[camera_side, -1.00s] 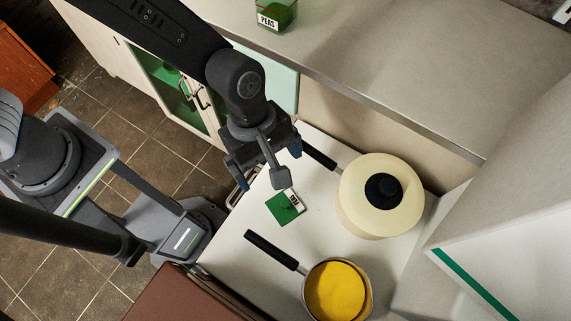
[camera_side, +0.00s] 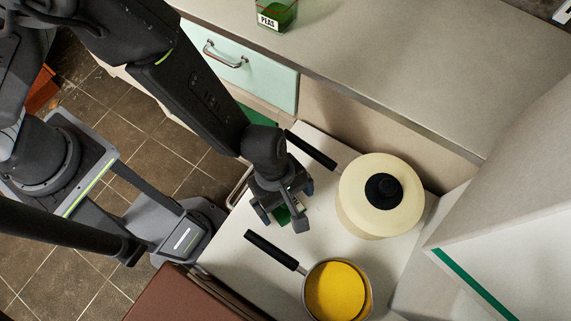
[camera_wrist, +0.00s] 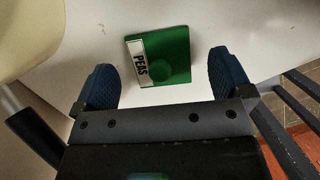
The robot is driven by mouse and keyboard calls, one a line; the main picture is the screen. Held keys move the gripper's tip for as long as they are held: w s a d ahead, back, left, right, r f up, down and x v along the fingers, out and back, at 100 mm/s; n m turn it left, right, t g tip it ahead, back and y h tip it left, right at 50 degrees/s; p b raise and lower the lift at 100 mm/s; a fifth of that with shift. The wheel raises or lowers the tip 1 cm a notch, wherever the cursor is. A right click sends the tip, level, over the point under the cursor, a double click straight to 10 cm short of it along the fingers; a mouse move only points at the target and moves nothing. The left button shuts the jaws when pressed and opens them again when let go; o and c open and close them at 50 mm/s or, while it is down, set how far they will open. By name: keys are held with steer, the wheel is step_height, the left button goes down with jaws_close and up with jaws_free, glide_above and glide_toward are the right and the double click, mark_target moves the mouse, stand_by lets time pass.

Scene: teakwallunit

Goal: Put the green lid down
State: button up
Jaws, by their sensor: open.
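The green lid (camera_wrist: 170,52) lies flat on the white surface, with a round green knob on top and a white label reading PEAS. In the side view the green lid (camera_side: 283,217) shows only in part, beneath my gripper (camera_side: 283,210). In the wrist view my gripper (camera_wrist: 165,80) is open, with one blue finger pad on each side of the lid and a gap between each pad and the lid. Nothing is held. I cannot tell the exact height of the fingertips above the surface.
A cream lidded pot (camera_side: 360,205) stands just right of my gripper, its black handle reaching toward my arm. A pan of yellow food (camera_side: 337,292) stands in front. A green container labelled PEAS (camera_side: 277,14) stands on the grey counter (camera_side: 400,70). White surface (camera_side: 240,262) is clear left of the pan.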

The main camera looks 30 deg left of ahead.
steer(key=shift+d+f, duration=0.15)
steer(key=shift+f, duration=0.35)
steer(key=shift+c, duration=0.3)
steer(key=c, duration=1)
